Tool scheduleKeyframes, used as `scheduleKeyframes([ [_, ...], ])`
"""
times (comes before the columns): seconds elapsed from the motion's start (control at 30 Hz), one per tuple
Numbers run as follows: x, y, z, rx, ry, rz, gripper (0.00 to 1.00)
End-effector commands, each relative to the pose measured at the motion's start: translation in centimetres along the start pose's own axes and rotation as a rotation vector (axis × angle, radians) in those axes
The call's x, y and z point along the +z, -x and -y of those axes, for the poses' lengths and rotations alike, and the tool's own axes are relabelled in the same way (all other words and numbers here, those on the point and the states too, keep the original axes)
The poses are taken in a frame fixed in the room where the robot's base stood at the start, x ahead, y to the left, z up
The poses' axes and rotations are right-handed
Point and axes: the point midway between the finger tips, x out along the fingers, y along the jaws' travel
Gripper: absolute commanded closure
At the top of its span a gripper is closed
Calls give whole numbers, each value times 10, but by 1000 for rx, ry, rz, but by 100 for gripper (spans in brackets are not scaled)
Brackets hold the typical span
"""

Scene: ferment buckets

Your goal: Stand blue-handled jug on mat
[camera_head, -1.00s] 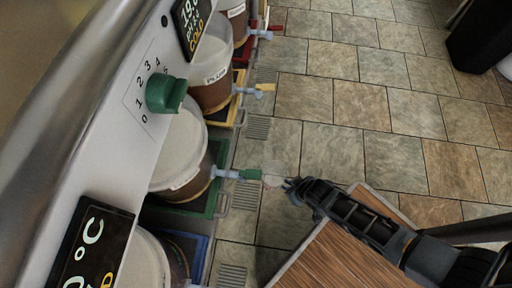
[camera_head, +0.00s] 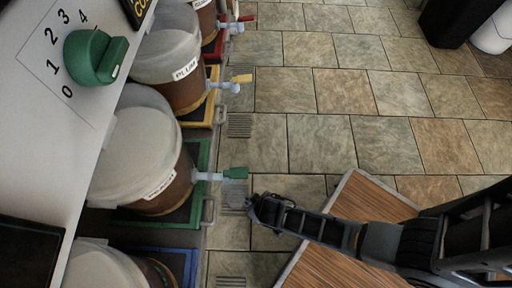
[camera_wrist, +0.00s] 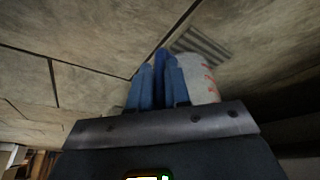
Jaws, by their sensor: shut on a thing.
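My gripper (camera_head: 258,208) is at the end of my arm, near the green tap, in the head view. It is shut on the blue handle of a jug. In the wrist view the blue handle (camera_wrist: 160,62) stands between the fingers, and the pale jug (camera_wrist: 205,80) with red marks is just behind and to the right. In the head view the jug (camera_head: 235,192) is a faint translucent shape just left of the fingertips, close below the tap in the picture. I cannot tell whether it holds liquid. No separate mat can be made out with certainty.
A bucket with brown contents (camera_head: 160,185) sits in a green-edged bay, its green tap (camera_head: 235,173) sticking out. A PLUM bucket (camera_head: 185,75) with a yellow tap (camera_head: 240,79) is beyond. A wooden top (camera_head: 365,205) lies under my arm. Floor drains (camera_head: 239,126) run along the bays. The tiled floor is open.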

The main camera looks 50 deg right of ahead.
Motion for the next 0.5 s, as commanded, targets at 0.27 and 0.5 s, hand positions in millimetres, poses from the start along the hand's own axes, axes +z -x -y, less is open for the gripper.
scheduleKeyframes([
  [0.27,0,-3,0,-1,-1,-2,100],
  [0.5,1,-5,0,-1,-1,-1,72],
])
